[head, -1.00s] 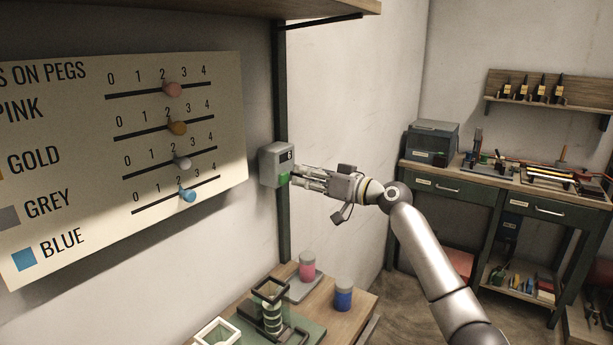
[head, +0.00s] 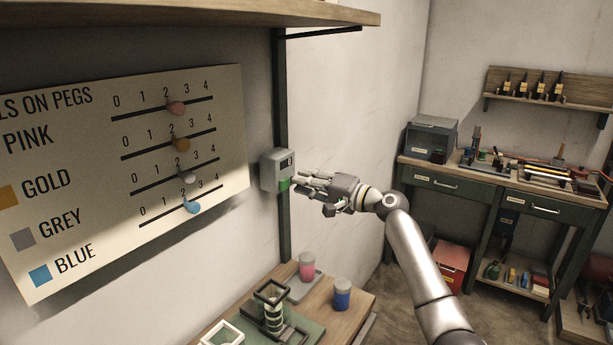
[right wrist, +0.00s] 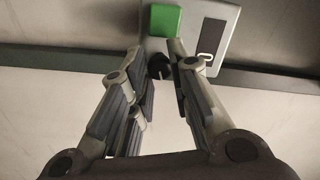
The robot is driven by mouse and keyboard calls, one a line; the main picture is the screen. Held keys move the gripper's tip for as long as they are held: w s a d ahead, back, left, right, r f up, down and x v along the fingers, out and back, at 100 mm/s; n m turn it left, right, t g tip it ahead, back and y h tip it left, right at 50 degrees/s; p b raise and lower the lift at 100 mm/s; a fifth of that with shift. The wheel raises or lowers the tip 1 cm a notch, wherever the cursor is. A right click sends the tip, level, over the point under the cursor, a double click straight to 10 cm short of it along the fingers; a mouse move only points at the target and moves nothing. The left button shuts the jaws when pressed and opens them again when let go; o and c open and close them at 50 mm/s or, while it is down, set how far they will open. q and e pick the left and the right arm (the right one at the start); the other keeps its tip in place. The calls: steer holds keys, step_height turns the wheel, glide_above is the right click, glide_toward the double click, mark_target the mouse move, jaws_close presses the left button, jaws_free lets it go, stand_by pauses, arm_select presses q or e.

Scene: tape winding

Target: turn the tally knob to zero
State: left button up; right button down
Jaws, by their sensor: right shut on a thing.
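The grey tally box (head: 275,168) is fixed to the dark green post, with a small dark display (head: 286,161) whose digit I cannot read clearly. In the right wrist view the box (right wrist: 224,18) shows a green square part (right wrist: 165,20) beside the display. My right gripper (head: 299,183) reaches the box's lower right side. In the right wrist view its fingertips (right wrist: 160,62) are shut on the small dark knob (right wrist: 158,68), which they partly hide. The knob itself is hidden in the head view. My left gripper is not in view.
A board with peg sliders (head: 130,165) hangs on the wall left of the box. Below is a bench with a pink-filled jar (head: 307,267), a blue-filled jar (head: 342,294) and a dark frame stand (head: 272,312). A shelf (head: 200,14) overhangs above.

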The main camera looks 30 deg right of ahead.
steer(key=shift+d+r+m+p, duration=0.15)
steer(key=shift+m+p, duration=0.4)
steer(key=shift+m, duration=0.3)
steer(key=shift+r+m+p, duration=0.15)
steer(key=shift+m+p, duration=0.35)
steer(key=shift+m, duration=0.65)
steer(key=c, duration=1.5)
jaws_free()
steer(key=shift+f, duration=0.1)
steer(key=shift+o, duration=0.8)
steer(key=shift+w+f, duration=0.1)
steer(key=shift+f, duration=0.05)
steer(key=v, duration=1.2)
